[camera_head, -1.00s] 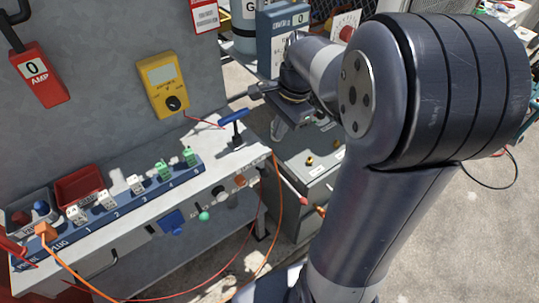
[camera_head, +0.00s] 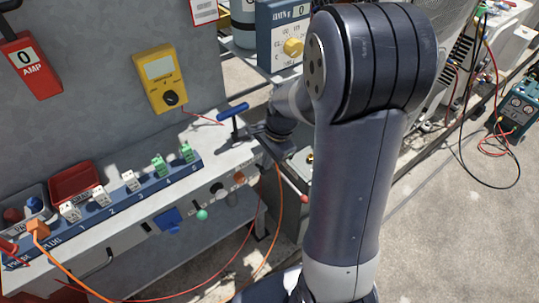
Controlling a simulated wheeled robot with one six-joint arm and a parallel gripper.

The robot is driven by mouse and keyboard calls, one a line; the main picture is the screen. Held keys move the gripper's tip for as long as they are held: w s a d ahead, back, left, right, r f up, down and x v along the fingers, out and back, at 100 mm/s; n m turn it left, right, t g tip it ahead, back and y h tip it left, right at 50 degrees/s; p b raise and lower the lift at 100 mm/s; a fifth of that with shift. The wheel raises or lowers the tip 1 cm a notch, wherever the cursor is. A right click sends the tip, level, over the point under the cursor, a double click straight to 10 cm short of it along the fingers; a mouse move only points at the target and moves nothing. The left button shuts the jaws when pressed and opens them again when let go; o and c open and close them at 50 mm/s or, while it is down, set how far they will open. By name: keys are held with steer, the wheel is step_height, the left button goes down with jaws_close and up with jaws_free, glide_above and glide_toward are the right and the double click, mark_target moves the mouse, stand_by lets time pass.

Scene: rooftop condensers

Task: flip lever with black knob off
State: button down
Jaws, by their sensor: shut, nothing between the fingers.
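I cannot clearly make out a lever with a black knob; the knobs on the bench front are small. A dark, round-ended control (camera_head: 217,189) shows there between an orange knob (camera_head: 239,177) and a green knob (camera_head: 202,215), but I cannot tell whether it is the lever or how it is set. My gripper (camera_head: 268,141) is shut and empty at the right end of the bench, just right of the blue T-handle (camera_head: 233,110). Its fingertips are small and partly hard to see, and my arm hides much of what lies behind it.
The white bench (camera_head: 215,157) carries a blue numbered strip (camera_head: 115,205) with several plugs. A red-tipped lever (camera_head: 303,197) sticks out right of the bench. Orange and red cables hang below. A yellow meter (camera_head: 160,77) is on the wall. Open floor lies at the right.

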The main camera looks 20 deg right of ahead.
mark_target(268, 172)
steer(key=shift+f, duration=0.1)
stand_by(0.3)
steer(key=shift+s+f+t+b, duration=0.1)
steer(key=shift+s+t+b, duration=0.15)
steer(key=shift+b, duration=0.4)
steer(key=shift+f+b, duration=0.1)
steer(key=shift+b, duration=0.25)
steer(key=f+t+b, duration=0.1)
steer(key=b, duration=0.3)
steer(key=s+t+y+b, duration=0.1)
steer(key=t+b, duration=0.1)
steer(key=b, duration=0.2)
steer(key=s+f+t+y+b, duration=0.1)
steer(key=t+b, duration=0.1)
steer(key=b, duration=0.3)
steer(key=shift+d+f+t, duration=0.25)
steer(key=shift+d+f, duration=0.05)
steer(key=shift+d, duration=0.05)
steer(key=shift+r, duration=0.1)
steer(key=shift+r+p, duration=0.65)
steer(key=shift+r, duration=0.05)
